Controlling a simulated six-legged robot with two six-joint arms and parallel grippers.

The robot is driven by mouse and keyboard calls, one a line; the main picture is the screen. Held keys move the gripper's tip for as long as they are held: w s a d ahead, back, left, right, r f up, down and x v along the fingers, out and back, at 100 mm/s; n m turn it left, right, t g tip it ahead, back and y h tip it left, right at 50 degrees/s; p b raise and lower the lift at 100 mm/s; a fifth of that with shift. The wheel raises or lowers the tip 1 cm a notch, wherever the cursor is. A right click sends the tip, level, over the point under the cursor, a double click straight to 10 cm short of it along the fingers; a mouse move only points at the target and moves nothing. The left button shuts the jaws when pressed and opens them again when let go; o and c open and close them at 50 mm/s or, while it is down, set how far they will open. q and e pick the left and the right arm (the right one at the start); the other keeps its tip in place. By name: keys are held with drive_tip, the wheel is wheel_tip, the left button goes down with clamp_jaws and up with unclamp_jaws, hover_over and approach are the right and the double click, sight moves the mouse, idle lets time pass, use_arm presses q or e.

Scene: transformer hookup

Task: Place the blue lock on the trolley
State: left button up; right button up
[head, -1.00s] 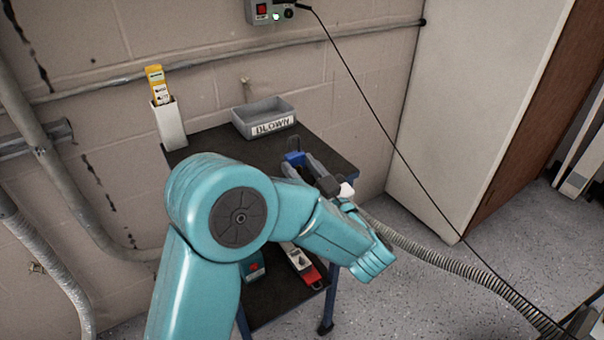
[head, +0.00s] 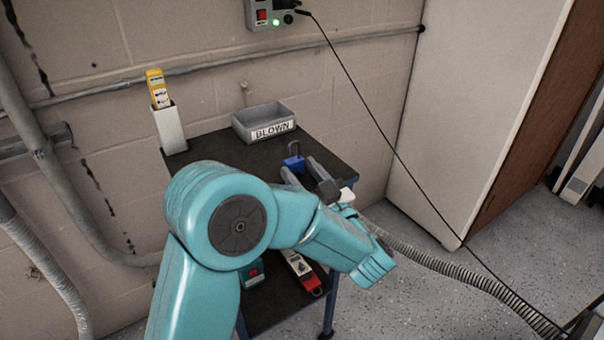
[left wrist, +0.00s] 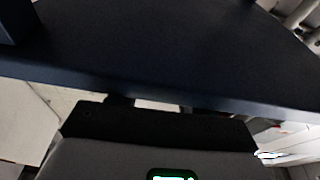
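The blue lock (head: 294,162) stands upright on the dark top of the trolley (head: 215,146), near its right side, with its shackle upward. My left gripper (head: 300,168) is just in front of the lock, low over the trolley top. Its two grey fingers are spread apart and I see nothing held between them. The left wrist view shows the dark trolley top (left wrist: 170,50) and its edge; a dark bluish shape at its upper left corner is too cropped to name. My right gripper is not in view.
A grey bin (head: 264,122) labelled BLOWN sits at the back of the trolley top. A white holder (head: 169,130) with a yellow device (head: 157,88) stands at the back left. Red items lie on the lower shelf. A black cable hangs from a wall box.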

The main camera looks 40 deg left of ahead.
use_arm(q)
drive_tip(key=shift+s+f, duration=0.15)
drive_tip(key=shift+f, duration=0.75)
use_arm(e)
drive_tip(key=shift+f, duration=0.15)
use_arm(q)
drive_tip(key=shift+r+p, duration=0.4)
drive_tip(key=shift+d+r, duration=0.1)
drive_tip(key=shift+d, duration=0.1)
drive_tip(key=v, duration=0.4)
drive_tip(key=shift+s, duration=0.15)
drive_tip(key=r+b+v, duration=0.1)
drive_tip(key=b+v, duration=0.6)
drive_tip(key=b, duration=1.3)
drive_tip(key=shift+d+b, duration=0.2)
drive_tip(key=shift+b, duration=0.15)
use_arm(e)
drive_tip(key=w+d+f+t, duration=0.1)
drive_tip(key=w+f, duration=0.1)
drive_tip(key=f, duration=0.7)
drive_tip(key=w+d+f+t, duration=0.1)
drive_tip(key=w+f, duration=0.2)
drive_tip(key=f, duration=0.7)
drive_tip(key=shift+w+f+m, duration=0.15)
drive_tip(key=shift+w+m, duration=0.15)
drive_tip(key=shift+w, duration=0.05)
use_arm(q)
drive_tip(key=shift+f, duration=0.1)
